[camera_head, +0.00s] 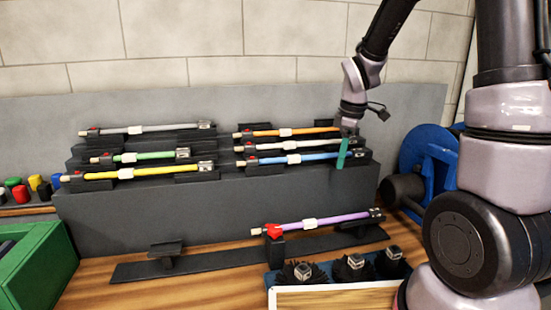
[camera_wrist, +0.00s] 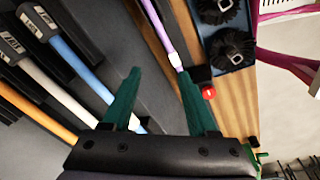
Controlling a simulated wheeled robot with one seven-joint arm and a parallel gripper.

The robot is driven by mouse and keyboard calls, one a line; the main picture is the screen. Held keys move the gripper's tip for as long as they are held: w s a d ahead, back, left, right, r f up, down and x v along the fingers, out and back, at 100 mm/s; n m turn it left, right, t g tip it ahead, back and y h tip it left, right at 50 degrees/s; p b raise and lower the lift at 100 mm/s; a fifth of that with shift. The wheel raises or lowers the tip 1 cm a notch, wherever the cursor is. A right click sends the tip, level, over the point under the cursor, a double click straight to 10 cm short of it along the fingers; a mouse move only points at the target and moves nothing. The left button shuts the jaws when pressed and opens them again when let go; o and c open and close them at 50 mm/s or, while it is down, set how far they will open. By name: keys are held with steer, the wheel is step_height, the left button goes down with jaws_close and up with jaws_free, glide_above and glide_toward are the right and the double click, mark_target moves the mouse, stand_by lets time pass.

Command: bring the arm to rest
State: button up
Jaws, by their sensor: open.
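My arm reaches in from the upper right of the head view. My gripper (camera_head: 342,152) has green fingers and hangs in front of the right end of the stepped rack (camera_head: 230,215). In the wrist view my gripper (camera_wrist: 160,95) is open, its two green fingers spread with nothing held between them. The blue rod (camera_head: 312,157) and the white rod (camera_head: 310,143) lie on the rack close to the fingers. I cannot tell whether the fingers touch anything. The purple rod (camera_head: 330,219) lies on a low black stand, its left part at a red clamp (camera_head: 274,231).
An orange rod (camera_head: 300,132) and grey, green and yellow rods (camera_head: 125,173) lie on the rack. A blue bin (camera_head: 318,272) with black brushes stands in front. A blue reel (camera_head: 428,150) is at right, a green bin (camera_head: 40,262) at left. Bare wood lies front left.

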steer(key=s+d+r+m+t, duration=0.1)
steer(key=s+r+m+t, duration=0.1)
steer(key=s+r+m, duration=0.7)
steer(key=s+d+r+m+t+y, duration=0.1)
steer(key=s+d+r+m+t, duration=0.1)
steer(key=s+r+m, duration=0.6)
step_height(320, 180, up, 2)
steer(key=shift+s+d+m+t, duration=0.25)
steer(key=shift+s+m+t, duration=0.2)
steer(key=shift+t, duration=0.25)
